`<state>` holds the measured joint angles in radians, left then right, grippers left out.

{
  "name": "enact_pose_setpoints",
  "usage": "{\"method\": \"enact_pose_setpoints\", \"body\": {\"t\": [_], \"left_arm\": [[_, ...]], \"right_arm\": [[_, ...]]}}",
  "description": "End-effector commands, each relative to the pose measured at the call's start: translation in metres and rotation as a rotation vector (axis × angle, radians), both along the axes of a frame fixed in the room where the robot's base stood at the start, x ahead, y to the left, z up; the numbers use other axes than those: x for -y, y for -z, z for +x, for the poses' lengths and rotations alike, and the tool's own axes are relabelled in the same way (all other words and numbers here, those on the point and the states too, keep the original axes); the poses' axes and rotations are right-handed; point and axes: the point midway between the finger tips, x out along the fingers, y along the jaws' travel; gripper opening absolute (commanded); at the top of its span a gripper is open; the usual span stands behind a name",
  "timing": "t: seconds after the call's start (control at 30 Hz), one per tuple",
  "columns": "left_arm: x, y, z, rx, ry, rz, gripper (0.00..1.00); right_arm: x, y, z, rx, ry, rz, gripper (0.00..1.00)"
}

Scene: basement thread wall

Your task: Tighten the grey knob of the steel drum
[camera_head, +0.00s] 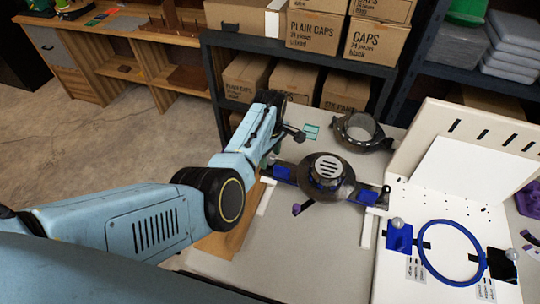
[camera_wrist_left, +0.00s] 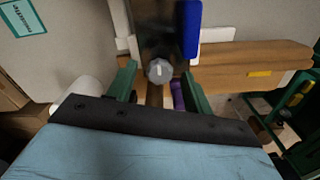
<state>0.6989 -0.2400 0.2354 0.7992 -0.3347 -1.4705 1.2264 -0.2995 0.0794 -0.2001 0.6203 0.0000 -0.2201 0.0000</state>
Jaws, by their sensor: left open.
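The grey knob (camera_wrist_left: 159,71) shows in the left wrist view, round with a light mark across its face, at the end of a dark metal part. My left gripper (camera_wrist_left: 158,77) is open, its green fingers on either side of the knob with visible gaps; whether they reach its depth I cannot tell. In the head view the dark steel drum (camera_head: 327,172) with a slotted silver top sits on the bench between blue blocks. My left arm comes in to the drum's left side and hides the knob there. My right gripper is not in view.
A dark ring-shaped part (camera_head: 360,131) lies behind the drum. A white panel with a blue ring (camera_head: 452,252) stands at the right. A brown board (camera_head: 228,238) lies at the bench's left edge. Shelves with cardboard boxes (camera_head: 315,28) stand behind.

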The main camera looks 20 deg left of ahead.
Motion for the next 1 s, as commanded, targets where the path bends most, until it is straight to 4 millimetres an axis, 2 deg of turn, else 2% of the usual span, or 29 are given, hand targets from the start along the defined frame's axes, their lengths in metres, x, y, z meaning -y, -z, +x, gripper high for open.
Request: {"method": "enact_pose_setpoints", "body": {"t": [0.23,0.6,1.0], "left_arm": [[-0.0002,0.0005,0.0002,0.001,0.0,0.0,0.51],[-0.0003,0.0005,-0.0001,0.0,0.0,0.0,0.06],[-0.0003,-0.0008,-0.0003,-0.002,0.09,0.001,0.06]], "right_arm": [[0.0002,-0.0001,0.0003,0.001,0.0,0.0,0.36],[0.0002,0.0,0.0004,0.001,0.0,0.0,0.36],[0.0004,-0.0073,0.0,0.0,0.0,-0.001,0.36]]}}
